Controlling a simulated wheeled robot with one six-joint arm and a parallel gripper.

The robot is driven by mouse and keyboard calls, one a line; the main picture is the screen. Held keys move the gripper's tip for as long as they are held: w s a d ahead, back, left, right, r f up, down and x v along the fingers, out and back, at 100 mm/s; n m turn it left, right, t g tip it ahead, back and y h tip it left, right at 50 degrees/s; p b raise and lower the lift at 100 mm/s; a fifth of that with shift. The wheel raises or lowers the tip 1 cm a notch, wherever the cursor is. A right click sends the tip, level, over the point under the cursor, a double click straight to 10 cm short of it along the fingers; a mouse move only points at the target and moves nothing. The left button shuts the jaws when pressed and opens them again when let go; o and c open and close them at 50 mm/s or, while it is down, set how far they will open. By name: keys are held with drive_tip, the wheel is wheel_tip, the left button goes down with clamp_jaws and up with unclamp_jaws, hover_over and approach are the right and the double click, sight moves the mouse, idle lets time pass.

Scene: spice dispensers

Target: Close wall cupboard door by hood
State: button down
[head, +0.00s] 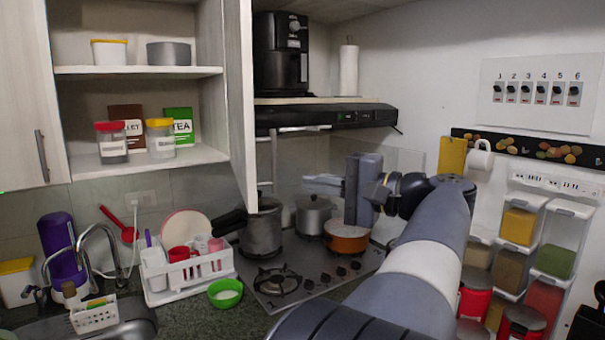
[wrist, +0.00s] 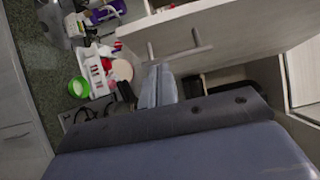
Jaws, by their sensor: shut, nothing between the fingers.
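The wall cupboard (head: 138,73) is open at the upper left in the head view. Its pale door (head: 240,100) by the hood stands swung out, seen nearly edge-on. In the wrist view the broad face of a pale door (wrist: 245,35) fills the upper right, with a bar handle (wrist: 198,42) on it. My gripper (head: 308,185) is shut and empty, over the stove and to the right of the door. Its fingers show in the wrist view (wrist: 159,72), below the handle in the picture; I cannot tell whether they touch the door.
The black hood (head: 345,117) with an air fryer (head: 281,55) above it is right of the door. Pots, including an orange one (head: 346,238), stand on the stove below my gripper. A dish rack (head: 187,275) stands left of the stove. Shelf items sit inside the cupboard.

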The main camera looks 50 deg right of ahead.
drive_tip(key=p+x, duration=0.2)
drive_tip(key=x, duration=0.7)
drive_tip(key=shift+w+p, duration=0.4)
drive_tip(key=shift+w, duration=0.05)
drive_tip(key=shift+a, duration=0.1)
